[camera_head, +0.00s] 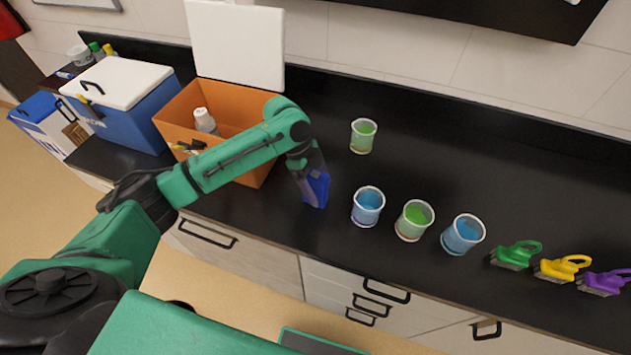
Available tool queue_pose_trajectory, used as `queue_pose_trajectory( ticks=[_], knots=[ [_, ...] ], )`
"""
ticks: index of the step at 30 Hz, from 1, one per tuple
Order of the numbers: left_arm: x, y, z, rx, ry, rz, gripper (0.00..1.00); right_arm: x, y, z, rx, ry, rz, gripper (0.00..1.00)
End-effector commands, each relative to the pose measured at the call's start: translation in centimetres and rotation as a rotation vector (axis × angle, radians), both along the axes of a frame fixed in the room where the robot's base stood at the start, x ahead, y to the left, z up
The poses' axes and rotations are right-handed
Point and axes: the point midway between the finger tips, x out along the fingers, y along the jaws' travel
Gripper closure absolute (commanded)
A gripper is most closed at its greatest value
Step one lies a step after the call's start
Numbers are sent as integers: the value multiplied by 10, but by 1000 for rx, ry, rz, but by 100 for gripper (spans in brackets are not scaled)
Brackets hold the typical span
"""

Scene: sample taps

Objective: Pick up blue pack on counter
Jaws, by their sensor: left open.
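The blue pack (317,190) stands on the black counter (280,222), in front of and to the right of the orange box. My left arm reaches in from the left, and my left gripper (311,178) is right at the pack, pointing down over it. The gripper is open, with the pack at its fingertips. The fingers are small and dark here, so I cannot tell whether they touch the pack. My right gripper is not in view.
An orange box (168,123) with a raised white lid and a white bottle (204,120) stands behind my arm. A blue cooler (143,127) is further left. Several cups, one a blue cup (368,205), stand right of the pack. Coloured brushes (516,255) lie far right.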

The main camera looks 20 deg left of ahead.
Motion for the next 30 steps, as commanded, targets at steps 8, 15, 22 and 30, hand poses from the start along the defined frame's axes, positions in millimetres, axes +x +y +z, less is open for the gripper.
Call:
queue_pose_trajectory(
  ticks=[8, 15, 22, 30],
  knots=[
    [0, -2, -7, 2, -2, 1, 28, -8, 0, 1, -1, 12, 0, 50],
    [0, -2, -7, 2, -2, 1, 100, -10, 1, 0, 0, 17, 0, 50],
    [0, -2, -6, 1, -3, 1, 100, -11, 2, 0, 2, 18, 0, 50],
    [1, -2, 21, 0, -8, -1, 100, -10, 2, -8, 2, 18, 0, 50]
  ],
)
